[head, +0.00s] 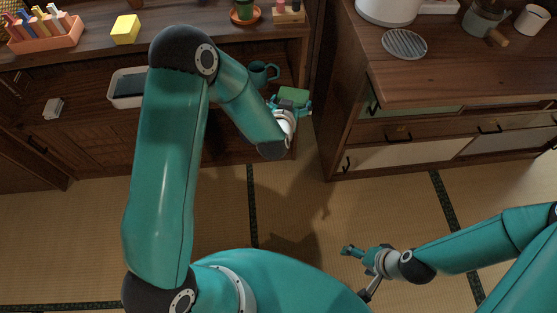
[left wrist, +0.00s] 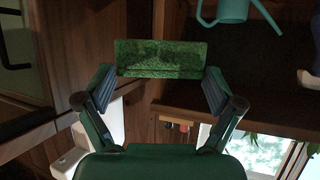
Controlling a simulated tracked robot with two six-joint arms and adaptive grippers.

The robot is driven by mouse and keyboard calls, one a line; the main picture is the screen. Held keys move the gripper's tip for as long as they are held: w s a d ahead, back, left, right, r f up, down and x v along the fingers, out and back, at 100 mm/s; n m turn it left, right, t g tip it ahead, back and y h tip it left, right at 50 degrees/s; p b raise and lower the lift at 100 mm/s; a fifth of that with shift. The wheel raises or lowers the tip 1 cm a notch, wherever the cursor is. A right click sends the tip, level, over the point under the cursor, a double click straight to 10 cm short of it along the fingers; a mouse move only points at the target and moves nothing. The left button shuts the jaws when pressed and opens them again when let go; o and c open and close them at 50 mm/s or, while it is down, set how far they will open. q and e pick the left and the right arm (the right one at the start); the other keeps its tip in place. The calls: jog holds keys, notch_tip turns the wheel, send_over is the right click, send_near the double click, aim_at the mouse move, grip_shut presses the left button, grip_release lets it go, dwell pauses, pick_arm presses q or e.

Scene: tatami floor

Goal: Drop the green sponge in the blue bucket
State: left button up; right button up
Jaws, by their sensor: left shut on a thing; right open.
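The green sponge (head: 293,96) is held in my left gripper (head: 290,108), in front of the shelf unit in the head view. In the left wrist view the sponge (left wrist: 160,58) spans between the two fingertips of the left gripper (left wrist: 158,82), clear of any surface. My right gripper (head: 350,251) is open and empty over the tatami at the lower right of the head view. I see no blue bucket in either view.
A teal watering can (head: 260,74) stands on the shelf close behind the sponge; a white-rimmed tray (head: 128,89) is further left. A yellow block (head: 125,29) sits on the upper shelf. A wooden drawer cabinet (head: 450,95) stands right. The tatami floor (head: 290,205) between is clear.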

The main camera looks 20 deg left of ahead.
pick_arm(q)
jog(key=a+f+n+g+y+b, duration=0.2)
jog(key=f+n+g+y+b, duration=0.15)
jog(key=f+b, duration=1)
jog(key=a+f+n+g+y+b, duration=0.2)
jog(key=f+n+b, duration=0.3)
jog(key=f, duration=1.5)
jog(key=w+a+m+b, duration=0.1)
jog(key=w+a+b, duration=0.9)
jog(key=w+a, duration=0.8)
jog(key=shift+a+r, duration=0.3)
jog(key=shift+a, duration=0.6)
jog(key=shift+w, duration=0.1)
jog(key=o, duration=0.4)
